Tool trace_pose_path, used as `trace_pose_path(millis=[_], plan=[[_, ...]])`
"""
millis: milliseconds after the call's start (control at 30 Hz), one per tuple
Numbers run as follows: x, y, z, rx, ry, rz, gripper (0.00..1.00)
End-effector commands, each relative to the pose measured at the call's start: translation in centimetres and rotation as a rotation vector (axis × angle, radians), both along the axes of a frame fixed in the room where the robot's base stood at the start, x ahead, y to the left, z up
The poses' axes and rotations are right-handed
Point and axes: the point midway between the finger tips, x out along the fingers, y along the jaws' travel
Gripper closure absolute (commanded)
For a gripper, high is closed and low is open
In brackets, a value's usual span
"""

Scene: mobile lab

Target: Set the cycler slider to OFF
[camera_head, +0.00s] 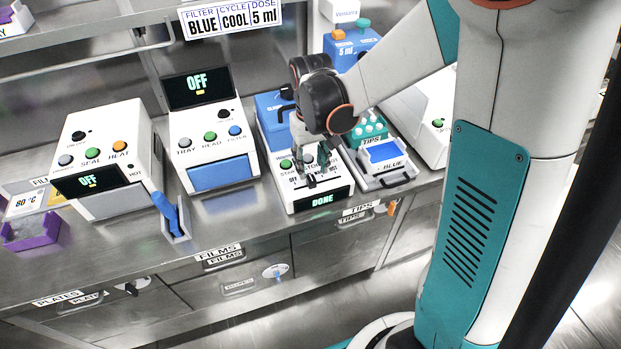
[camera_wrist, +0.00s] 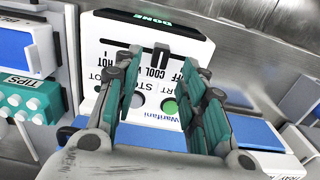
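The cycler (camera_head: 318,203) is a white box on the bench with a lit display reading DONE. In the wrist view the cycler (camera_wrist: 97,33) appears upside down, with its slider slot across the panel. The dark slider knob (camera_wrist: 160,53) stands near the middle of the slot, by the COOL label. HOT is at the left end and OFF toward the right, partly covered by a finger. My gripper (camera_head: 317,172) is over the cycler panel, fingers pointing down. In the wrist view my gripper (camera_wrist: 162,65) is open, with the knob appearing between its fingertips; contact cannot be told.
Left of the cycler stands a white device with a blue front (camera_head: 221,173) and an OFF screen. Right are a teal tips rack (camera_head: 370,131) and a blue-topped tray (camera_head: 384,153).

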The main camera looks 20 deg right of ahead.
Motion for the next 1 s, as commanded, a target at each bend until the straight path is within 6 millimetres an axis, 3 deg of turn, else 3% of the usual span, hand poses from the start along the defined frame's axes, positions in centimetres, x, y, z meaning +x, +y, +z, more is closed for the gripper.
trace_pose_path(millis=[100, 300, 700, 900, 1000], plan=[[0.0, 0.0, -2.4, 0.000, 0.000, 0.000, 0.62], [0.0, 0.0, -4.5, 0.000, 0.000, 0.000, 0.62], [0.0, 0.0, -5.1, 0.000, 0.000, 0.000, 0.62], [0.0, 0.0, -5.1, 0.000, 0.000, 0.000, 1.00], [0.0, 0.0, -5.1, 0.000, 0.000, 0.000, 1.00]])
